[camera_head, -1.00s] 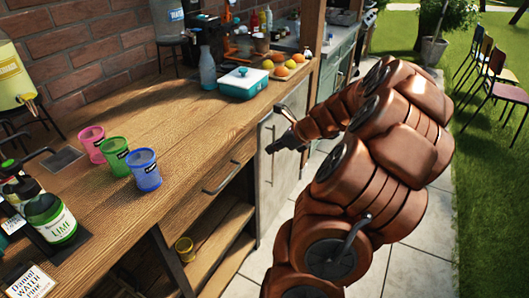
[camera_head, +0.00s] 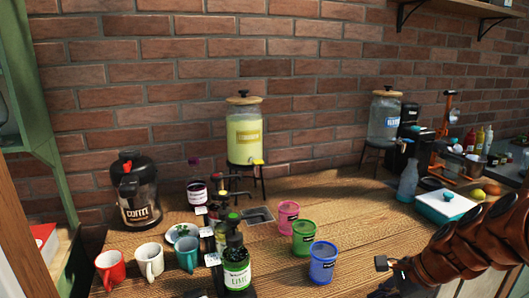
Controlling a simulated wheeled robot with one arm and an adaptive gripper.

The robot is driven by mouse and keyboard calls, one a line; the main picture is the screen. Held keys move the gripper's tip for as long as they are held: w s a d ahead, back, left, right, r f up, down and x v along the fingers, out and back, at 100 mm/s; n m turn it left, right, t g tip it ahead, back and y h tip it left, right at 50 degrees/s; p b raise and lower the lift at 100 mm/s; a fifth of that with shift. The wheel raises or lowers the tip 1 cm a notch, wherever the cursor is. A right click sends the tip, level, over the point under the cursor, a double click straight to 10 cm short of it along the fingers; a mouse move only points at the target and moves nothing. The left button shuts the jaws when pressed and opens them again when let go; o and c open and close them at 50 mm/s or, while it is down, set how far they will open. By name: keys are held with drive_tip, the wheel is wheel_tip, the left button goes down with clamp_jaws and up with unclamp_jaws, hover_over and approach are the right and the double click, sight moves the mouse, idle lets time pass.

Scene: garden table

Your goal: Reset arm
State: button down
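My copper-coloured arm (camera_head: 480,245) reaches in from the lower right corner of the head view. My gripper (camera_head: 388,265) is at its left end, small and dark, over the right front part of the wooden table (camera_head: 350,205). It is to the right of the blue cup (camera_head: 322,263) and apart from it. The fingers are too small to tell whether they are open or shut. I see nothing clearly held.
Pink (camera_head: 288,217) and green (camera_head: 304,238) cups stand beside the blue one. Left are bottles (camera_head: 236,265), mugs (camera_head: 150,261) and a coffee container (camera_head: 137,190). A yellow drink dispenser (camera_head: 244,135) and water dispenser (camera_head: 384,120) stand behind. A teal-and-white box (camera_head: 445,205) is near my arm.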

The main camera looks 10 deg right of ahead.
drive_tip(key=s+a+r+n+g+h+p, duration=0.2)
drive_tip(key=s+a+r+n+g+p, duration=0.15)
drive_tip(key=s+a+n, duration=0.8)
drive_tip(key=s+r+n+g+h+p, duration=0.1)
drive_tip(key=s+n+g+h, duration=0.1)
drive_tip(key=s+n, duration=0.6)
drive_tip(key=shift+s+a+r+h, duration=0.3)
drive_tip(key=shift+s+a+h, duration=0.1)
drive_tip(key=shift+s, duration=0.8)
drive_tip(key=shift+d, duration=0.1)
